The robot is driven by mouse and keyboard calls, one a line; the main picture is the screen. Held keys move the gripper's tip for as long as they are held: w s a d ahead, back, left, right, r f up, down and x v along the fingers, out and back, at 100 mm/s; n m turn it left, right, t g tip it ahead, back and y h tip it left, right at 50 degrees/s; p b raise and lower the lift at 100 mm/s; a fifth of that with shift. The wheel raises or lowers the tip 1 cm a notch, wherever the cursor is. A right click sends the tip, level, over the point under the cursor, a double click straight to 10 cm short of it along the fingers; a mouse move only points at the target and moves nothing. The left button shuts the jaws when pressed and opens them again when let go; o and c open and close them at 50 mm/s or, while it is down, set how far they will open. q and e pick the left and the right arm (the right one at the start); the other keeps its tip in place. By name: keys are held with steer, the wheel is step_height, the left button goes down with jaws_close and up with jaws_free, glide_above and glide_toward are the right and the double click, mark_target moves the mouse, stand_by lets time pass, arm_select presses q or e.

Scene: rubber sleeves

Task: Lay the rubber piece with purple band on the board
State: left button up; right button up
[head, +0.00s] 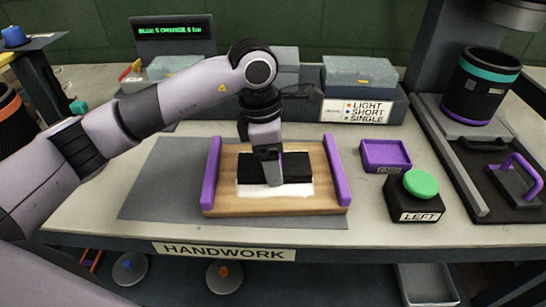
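A wooden board (225,197) with a purple rail (337,170) at each end lies on a grey mat at the middle of the bench. A flat black piece (296,167) lies across the board above a white patch (300,190). I see no purple band on this black piece; my gripper covers its middle. My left gripper (271,178) points down over the board with its tip at the black piece. I cannot tell whether its fingers are open or whether they touch the piece. My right gripper is not in view.
Right of the board are a purple tray (386,156) and a black box with a green button (421,184), marked LEFT. A teal-banded black cylinder (479,90) and a purple-handled plate (515,182) stand farther right. Bins line the back. The grey mat (160,180) is bare at left.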

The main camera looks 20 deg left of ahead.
arm_select(q)
steer(key=shift+f, duration=0.1)
steer(key=shift+f, duration=0.15)
steer(key=o, duration=1.2)
steer(key=shift+r, duration=0.35)
steer(key=r, duration=0.4)
steer(key=a+r, duration=0.1)
steer(key=r, duration=0.6)
steer(key=shift+s+a+r, duration=0.3)
steer(key=shift+a, duration=0.05)
